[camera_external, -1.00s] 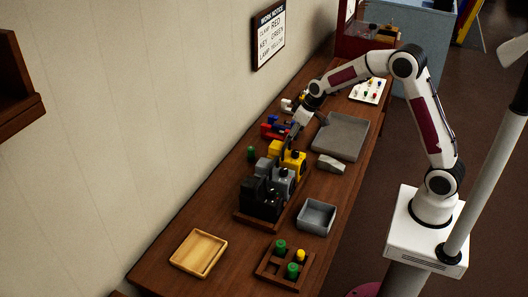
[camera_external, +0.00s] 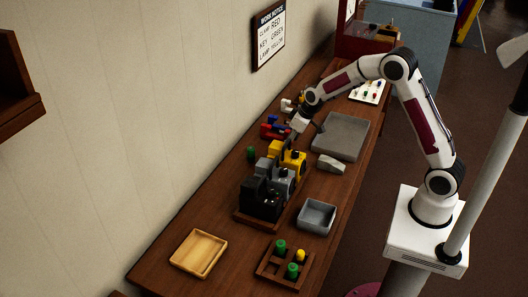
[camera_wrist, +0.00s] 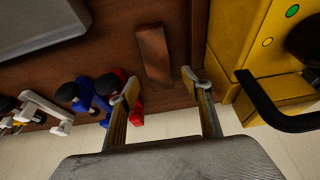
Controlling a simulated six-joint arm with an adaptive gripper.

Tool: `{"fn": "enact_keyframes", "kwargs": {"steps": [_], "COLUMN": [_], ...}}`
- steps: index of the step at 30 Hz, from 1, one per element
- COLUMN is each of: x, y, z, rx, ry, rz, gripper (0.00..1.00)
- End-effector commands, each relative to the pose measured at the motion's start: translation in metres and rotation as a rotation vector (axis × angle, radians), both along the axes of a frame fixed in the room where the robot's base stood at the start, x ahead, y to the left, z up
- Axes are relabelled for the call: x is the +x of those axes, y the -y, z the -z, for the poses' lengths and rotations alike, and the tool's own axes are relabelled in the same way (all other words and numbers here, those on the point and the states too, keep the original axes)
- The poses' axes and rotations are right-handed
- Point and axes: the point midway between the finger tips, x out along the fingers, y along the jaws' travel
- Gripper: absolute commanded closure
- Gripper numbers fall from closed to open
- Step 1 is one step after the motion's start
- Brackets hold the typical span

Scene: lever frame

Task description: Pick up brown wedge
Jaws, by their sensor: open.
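The brown wedge (camera_wrist: 154,55) lies on the brown table in the wrist view, ahead of my fingertips and roughly between their lines. It is a small reddish-brown block, close in colour to the table. I cannot make it out in the external view. My gripper (camera_wrist: 160,80) is open, with two tan fingers apart and nothing between them. In the external view my gripper (camera_external: 296,131) hangs above the table behind the yellow machine. The height between fingertips and wedge is hard to tell.
The yellow machine (camera_wrist: 239,45) with a black handle stands close right of my fingers. Red clamp-like piece (camera_wrist: 134,116) and blue piece (camera_wrist: 82,97) lie left. A grey tray (camera_external: 342,136) lies beside them. The wall (camera_external: 150,90) runs along the table's far edge.

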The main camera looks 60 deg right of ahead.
Motion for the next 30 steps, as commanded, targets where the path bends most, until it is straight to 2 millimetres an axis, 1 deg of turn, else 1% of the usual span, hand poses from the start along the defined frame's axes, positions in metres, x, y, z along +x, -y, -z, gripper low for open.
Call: {"fn": "enact_keyframes", "kwargs": {"steps": [1,6,12,29,30], "x": [0.001,0.006,0.011,0.012,0.012], "y": [0.000,0.000,0.000,0.001,0.001], "z": [0.006,0.024,0.036,0.037,0.037], "rx": [0.001,0.000,-0.001,-0.001,-0.001], "ry": [-0.002,-0.002,-0.001,0.000,0.000], "rz": [0.001,0.000,-0.001,0.000,0.000], "gripper": [0.51,0.51,0.51,0.51,0.54]}}
